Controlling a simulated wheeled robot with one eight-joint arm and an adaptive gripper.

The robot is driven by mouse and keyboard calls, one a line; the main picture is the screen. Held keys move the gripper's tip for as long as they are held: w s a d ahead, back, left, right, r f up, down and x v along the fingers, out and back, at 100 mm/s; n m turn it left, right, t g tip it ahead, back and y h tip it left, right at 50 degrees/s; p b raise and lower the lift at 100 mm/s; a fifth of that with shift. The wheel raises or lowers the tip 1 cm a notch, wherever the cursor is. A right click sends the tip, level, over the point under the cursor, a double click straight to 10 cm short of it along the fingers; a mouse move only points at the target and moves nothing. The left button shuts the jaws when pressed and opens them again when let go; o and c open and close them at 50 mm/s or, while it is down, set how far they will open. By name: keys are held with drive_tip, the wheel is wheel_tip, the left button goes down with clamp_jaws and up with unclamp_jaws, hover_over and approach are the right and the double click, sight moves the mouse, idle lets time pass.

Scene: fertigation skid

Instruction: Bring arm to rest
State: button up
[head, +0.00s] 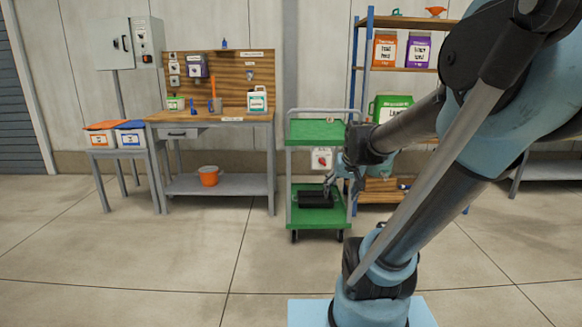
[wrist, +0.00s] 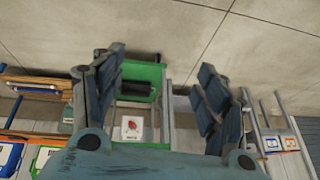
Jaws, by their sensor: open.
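My arm reaches in from the right of the head view, bent at the elbow. My gripper (head: 338,184) is at its far end, in front of the right side of the green cart (head: 316,132). In the wrist view my gripper (wrist: 162,68) has its two dark fingers spread wide, with nothing between them. The cart's green shelf (wrist: 138,94) shows beyond the gap, farther off. I cannot tell how far the fingers are from the cart.
A dark case (head: 315,199) lies on the cart's lower shelf. A wooden workbench (head: 215,118) with an orange bucket (head: 209,176) stands left of it. A shelf rack (head: 398,22) with containers stands behind my arm. The floor (head: 150,250) at front left is clear.

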drive_tip(key=s+f+g, duration=0.1)
drive_tip(key=s+f, duration=0.1)
drive_tip(key=s, duration=0.3)
drive_tip(key=s+d+f+g, duration=0.1)
drive_tip(key=s+f, duration=0.1)
drive_tip(key=s, duration=0.4)
drive_tip(key=s+d+f+g+h, duration=0.1)
drive_tip(key=s+f, duration=0.2)
drive_tip(key=s, duration=0.3)
drive_tip(key=shift+d+n, duration=0.15)
drive_tip(key=shift+n, duration=0.25)
